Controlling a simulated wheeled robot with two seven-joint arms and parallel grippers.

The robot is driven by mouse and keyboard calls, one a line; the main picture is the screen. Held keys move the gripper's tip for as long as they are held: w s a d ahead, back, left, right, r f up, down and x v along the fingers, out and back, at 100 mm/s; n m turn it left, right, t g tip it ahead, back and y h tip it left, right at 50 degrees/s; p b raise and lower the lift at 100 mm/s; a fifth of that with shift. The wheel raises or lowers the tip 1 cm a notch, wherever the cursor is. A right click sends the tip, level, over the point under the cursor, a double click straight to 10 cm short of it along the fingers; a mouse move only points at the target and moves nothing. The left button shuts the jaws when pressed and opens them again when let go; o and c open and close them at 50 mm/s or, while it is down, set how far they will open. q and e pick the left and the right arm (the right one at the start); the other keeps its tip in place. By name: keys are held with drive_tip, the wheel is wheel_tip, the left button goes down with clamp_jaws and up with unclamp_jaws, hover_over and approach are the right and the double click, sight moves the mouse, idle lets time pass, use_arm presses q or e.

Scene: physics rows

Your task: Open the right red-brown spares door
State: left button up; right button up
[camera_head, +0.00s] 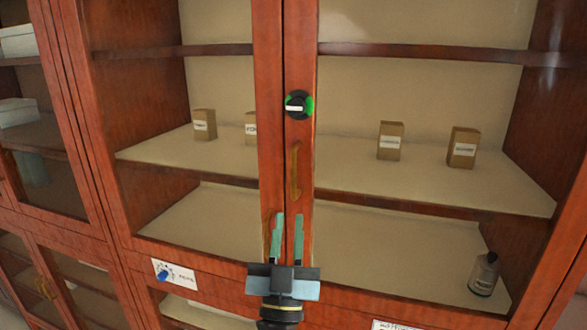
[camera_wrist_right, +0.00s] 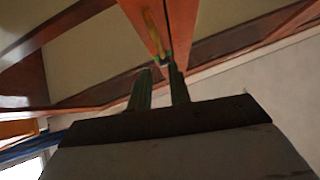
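The right red-brown glass door (camera_head: 303,60) of the cabinet appears closed beside the left door's stile (camera_head: 268,90). Its upright yellow-brown bar handle (camera_head: 295,172) is on the stile near the middle; it also shows in the right wrist view (camera_wrist_right: 154,38). A black round knob with a white bar and green marks (camera_head: 296,105) sits above the handle. My right gripper (camera_head: 289,216) is open, its two greenish fingers pointing up just below the handle, apparently empty. Whether the fingers touch the door I cannot tell. My left gripper is not in view.
Behind the glass, small labelled brown boxes (camera_head: 390,141) stand on a shelf, and a grey bottle (camera_head: 484,274) stands lower right. A white label with a blue mark (camera_head: 174,274) is on the frame at lower left. Another cabinet (camera_head: 40,130) stands at the left.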

sight(293, 176)
drive_tip(key=p+x, duration=0.2)
drive_tip(key=x, duration=0.8)
drive_tip(key=shift+w+r, duration=0.2)
drive_tip(key=shift+w, duration=0.1)
clamp_jaws()
